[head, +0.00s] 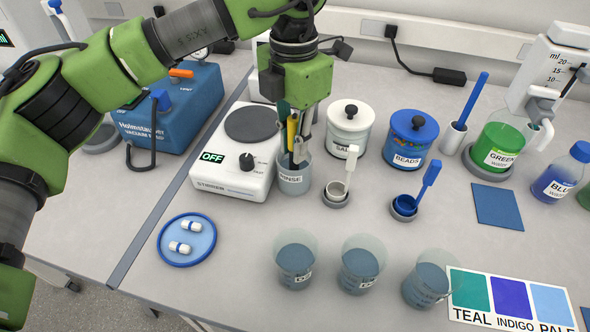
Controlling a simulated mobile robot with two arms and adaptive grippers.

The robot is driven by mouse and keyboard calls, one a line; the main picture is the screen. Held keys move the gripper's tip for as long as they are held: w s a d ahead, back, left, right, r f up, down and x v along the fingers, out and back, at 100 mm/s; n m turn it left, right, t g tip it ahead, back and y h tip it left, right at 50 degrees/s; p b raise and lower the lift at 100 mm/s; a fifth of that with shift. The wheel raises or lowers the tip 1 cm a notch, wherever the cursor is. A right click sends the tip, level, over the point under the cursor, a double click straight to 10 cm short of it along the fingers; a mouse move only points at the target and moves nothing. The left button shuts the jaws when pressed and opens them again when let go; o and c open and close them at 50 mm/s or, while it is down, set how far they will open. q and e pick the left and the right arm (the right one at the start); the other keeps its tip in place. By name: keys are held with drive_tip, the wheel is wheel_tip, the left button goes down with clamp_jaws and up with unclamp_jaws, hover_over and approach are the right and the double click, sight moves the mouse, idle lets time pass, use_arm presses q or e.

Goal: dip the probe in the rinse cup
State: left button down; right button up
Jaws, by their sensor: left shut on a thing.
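The rinse cup (292,183) is a clear beaker labelled RINSE, upright just right of the stirrer. My left gripper (294,135) points down right above it and is shut on the probe (292,132), a slim piece with a yellow body. The probe hangs roughly upright, and its lower end reaches the mouth of the cup. The fingers and the cup wall partly hide the tip, so I cannot tell how deep it is or whether it touches the liquid. My right gripper is not in view.
The white stirrer (232,160), reading OFF, stands close left of the cup. Salt (348,130) and beads (411,140) jars stand to the right. Several beakers, including one (296,262), stand in front. A blue dish (187,240) holds two stir bars. Bench between them is clear.

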sight(294, 118)
use_arm(q)
drive_tip(key=shift+r, duration=0.15)
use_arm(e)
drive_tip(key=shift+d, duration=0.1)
use_arm(q)
drive_tip(key=shift+r+p, duration=0.7)
drive_tip(key=shift+r, duration=0.25)
drive_tip(key=shift+r+p, duration=0.45)
drive_tip(key=shift+r, duration=0.25)
drive_tip(key=shift+r+p, duration=1.1)
drive_tip(key=shift+r, duration=0.55)
drive_tip(key=shift+r+p, duration=0.85)
drive_tip(key=shift+r, duration=0.5)
drive_tip(key=shift+r+p, duration=0.35)
drive_tip(key=shift+r, duration=0.2)
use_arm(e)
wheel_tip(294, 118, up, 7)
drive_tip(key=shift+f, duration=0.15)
use_arm(q)
drive_tip(key=shift+d+f, duration=0.1)
drive_tip(key=shift+d, duration=0.05)
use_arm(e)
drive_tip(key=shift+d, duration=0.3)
